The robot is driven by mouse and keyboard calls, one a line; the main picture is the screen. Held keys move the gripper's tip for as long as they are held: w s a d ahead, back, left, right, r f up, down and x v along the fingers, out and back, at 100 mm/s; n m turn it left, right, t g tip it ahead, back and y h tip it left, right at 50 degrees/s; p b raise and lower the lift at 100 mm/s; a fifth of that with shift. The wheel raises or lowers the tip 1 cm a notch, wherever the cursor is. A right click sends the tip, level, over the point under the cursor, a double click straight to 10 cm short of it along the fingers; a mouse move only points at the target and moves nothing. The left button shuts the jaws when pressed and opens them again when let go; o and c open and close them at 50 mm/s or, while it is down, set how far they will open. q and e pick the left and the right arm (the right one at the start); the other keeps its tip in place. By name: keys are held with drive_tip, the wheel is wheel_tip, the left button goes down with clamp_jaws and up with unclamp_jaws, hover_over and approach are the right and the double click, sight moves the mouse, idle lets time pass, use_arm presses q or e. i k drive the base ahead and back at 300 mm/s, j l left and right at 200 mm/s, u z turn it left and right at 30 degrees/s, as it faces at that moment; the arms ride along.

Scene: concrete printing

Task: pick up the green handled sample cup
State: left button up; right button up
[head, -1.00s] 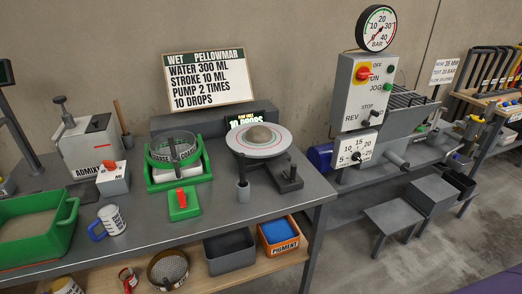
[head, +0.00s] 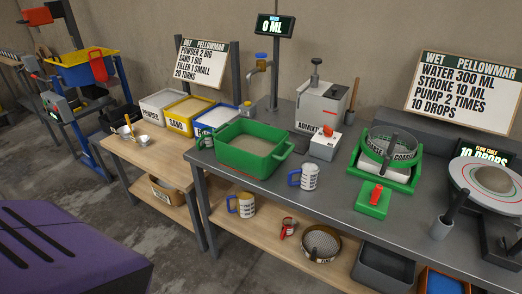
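I see no cup with a green handle in the head view. A white printed cup with a blue handle (head: 309,177) stands upright on the grey table. On the lower shelf stands a cup with yellow on it and a blue-looking handle (head: 244,205). A small red vessel (head: 288,228) is also on that shelf, too small to make out its handle. Neither of my grippers is in view.
The grey table (head: 335,207) carries a green sand tray (head: 248,165), the admix box (head: 318,108), a green sieve stand (head: 392,181) and the flow table (head: 468,178). A wooden bench (head: 150,149) with powder and sand bins stands left.

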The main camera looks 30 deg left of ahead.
sight(207, 138)
drive_tip(key=u, duration=1.45)
drive_tip(key=i+j+z, duration=0.15)
drive_tip(key=z, duration=0.3)
drive_tip(key=j+z, duration=0.35)
drive_tip(key=z, duration=0.15)
drive_tip(key=i+j+z, duration=0.2)
drive_tip(key=j, duration=0.35)
drive_tip(key=j+z, duration=0.2)
drive_tip(key=j, duration=0.3)
drive_tip(key=j+z, duration=0.1)
drive_tip(key=j, duration=1.05)
drive_tip(key=k+j, duration=0.1)
drive_tip(key=j, duration=1)
drive_tip(key=i+z, duration=0.05)
